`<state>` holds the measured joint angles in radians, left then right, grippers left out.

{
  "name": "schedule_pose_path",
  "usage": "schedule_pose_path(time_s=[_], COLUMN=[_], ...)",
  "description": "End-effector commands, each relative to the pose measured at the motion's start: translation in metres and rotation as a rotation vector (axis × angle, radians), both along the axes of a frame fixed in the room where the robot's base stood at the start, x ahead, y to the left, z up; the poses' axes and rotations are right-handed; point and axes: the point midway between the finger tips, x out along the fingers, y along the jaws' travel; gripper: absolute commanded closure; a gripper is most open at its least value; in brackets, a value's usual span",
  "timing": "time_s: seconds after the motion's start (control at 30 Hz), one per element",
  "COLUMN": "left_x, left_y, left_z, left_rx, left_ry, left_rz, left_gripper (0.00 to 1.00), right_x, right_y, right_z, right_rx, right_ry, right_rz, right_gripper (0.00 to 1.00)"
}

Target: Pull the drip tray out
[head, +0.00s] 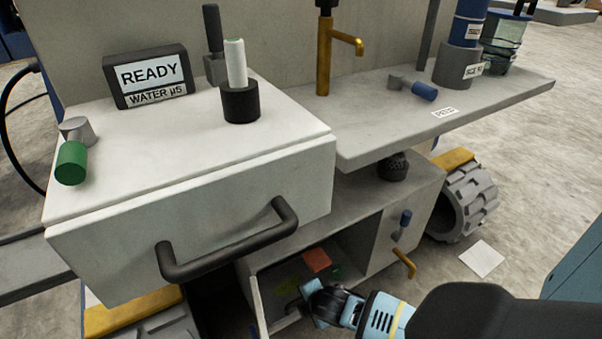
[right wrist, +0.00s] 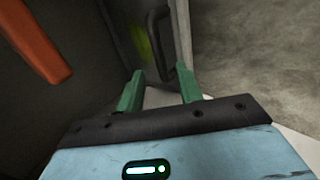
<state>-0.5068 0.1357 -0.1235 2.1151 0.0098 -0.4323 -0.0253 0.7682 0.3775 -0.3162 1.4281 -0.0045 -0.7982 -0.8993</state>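No part is labelled as the drip tray. An open pale compartment with a front panel (head: 256,300) sits low under the white cabinet, partly hidden by my right gripper (head: 310,298). In the right wrist view, a dark handle (right wrist: 155,30) is on the edge of a pale panel (right wrist: 184,35). My right gripper (right wrist: 161,76) has its green fingers apart. The handle lies just beyond the fingertips, roughly in line with the gap; I cannot tell whether they touch it. My left gripper is not in view.
The white drawer (head: 200,215) with a large black handle (head: 230,246) hangs above the compartment. An orange block (head: 316,260) lies inside; an orange bar (right wrist: 35,45) shows in the wrist view. A grey wheel (head: 466,203) stands right; floor beyond it is mostly clear.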

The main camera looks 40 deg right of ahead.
Motion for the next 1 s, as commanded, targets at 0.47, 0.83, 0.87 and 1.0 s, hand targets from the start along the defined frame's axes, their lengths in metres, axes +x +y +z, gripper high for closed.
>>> schedule_pose_path(time_s=[0.47, 0.83, 0.87, 1.0], left_x=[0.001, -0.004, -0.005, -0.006], left_y=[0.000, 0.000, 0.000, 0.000], left_z=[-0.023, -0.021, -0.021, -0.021], left_rx=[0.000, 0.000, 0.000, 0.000], left_ry=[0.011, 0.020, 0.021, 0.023], left_rz=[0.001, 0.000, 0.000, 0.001], left_gripper=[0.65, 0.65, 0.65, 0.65], right_x=[0.020, 0.019, 0.019, 0.019], right_y=[-0.004, -0.004, -0.004, -0.004], right_z=[-0.030, -0.029, -0.029, -0.029], right_rx=[0.001, 0.001, 0.001, 0.001], right_ry=[0.000, 0.000, 0.000, 0.000], right_rz=[0.000, 0.000, 0.000, 0.000], right_gripper=[0.64, 0.87, 0.91, 1.00])
